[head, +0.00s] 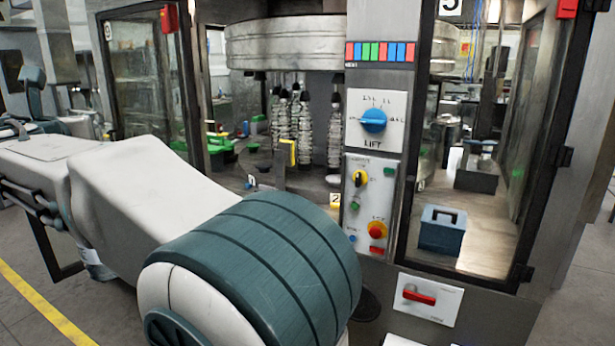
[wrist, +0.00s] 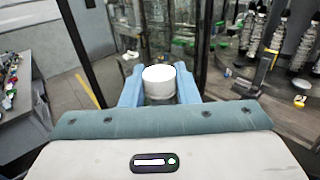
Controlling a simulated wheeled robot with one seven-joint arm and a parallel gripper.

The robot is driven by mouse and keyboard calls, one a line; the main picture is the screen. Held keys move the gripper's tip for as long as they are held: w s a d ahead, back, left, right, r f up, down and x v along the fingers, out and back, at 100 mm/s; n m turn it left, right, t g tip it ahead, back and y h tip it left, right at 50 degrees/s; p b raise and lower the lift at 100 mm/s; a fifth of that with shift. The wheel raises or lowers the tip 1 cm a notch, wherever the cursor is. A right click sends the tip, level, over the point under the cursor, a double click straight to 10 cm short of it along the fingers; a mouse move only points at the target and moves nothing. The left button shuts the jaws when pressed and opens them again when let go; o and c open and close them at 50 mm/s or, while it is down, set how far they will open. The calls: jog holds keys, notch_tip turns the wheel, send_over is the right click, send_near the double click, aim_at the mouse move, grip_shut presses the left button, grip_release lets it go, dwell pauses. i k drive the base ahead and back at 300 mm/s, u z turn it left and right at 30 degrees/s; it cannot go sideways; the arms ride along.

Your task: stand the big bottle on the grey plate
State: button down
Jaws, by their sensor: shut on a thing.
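In the wrist view my gripper (wrist: 159,86) has its two blue fingers shut on the big bottle (wrist: 158,76). Its round white top shows between the fingers, and most of its body is hidden or too small to make out. The gripper and the bottle cannot be made out in the head view, where my white and teal arm fills the lower left. I cannot pick out the grey plate for certain in either view.
A blue box (head: 441,230) stands behind the right glass door. Hanging springy columns (head: 306,125) and a yellow block (head: 288,153) show in the middle bay.

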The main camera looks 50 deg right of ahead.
aim_at(336, 178)
jog(key=z, duration=0.5)
jog(key=i, duration=0.85)
jog(key=z, duration=0.95)
jog(key=i, duration=0.8)
jog(key=z, duration=0.7)
jog(key=i, duration=0.4)
jog(key=z, duration=0.3)
